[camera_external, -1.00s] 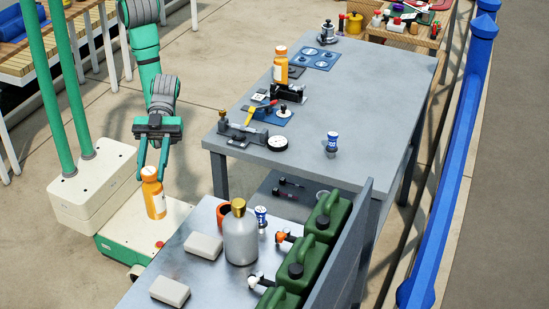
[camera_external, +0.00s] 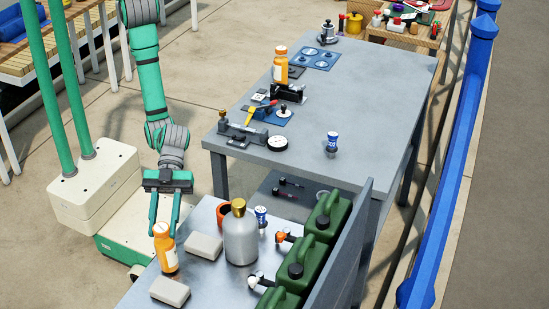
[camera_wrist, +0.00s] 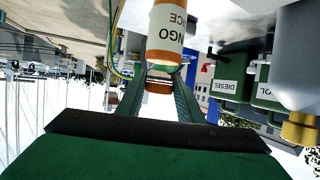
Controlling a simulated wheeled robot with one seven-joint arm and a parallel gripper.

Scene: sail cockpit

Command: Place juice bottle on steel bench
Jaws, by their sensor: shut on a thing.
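The orange juice bottle (camera_external: 166,252), with a white label and pale cap, is gripped near its top by my gripper (camera_external: 163,228). It looks upright, over the left part of the steel bench (camera_external: 207,278), between two pale blocks. I cannot tell whether its base touches the bench top. In the wrist view the bottle (camera_wrist: 166,35) appears upside down between the fingers of my gripper (camera_wrist: 158,80), with part of its label readable.
Pale blocks (camera_external: 204,246) (camera_external: 170,291) flank the bottle. A grey bottle with gold cap (camera_external: 240,235) and green jerry cans (camera_external: 310,262) stand to the right. A second orange bottle (camera_external: 280,68) stands on the grey table (camera_external: 385,90). The bench's front middle is clear.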

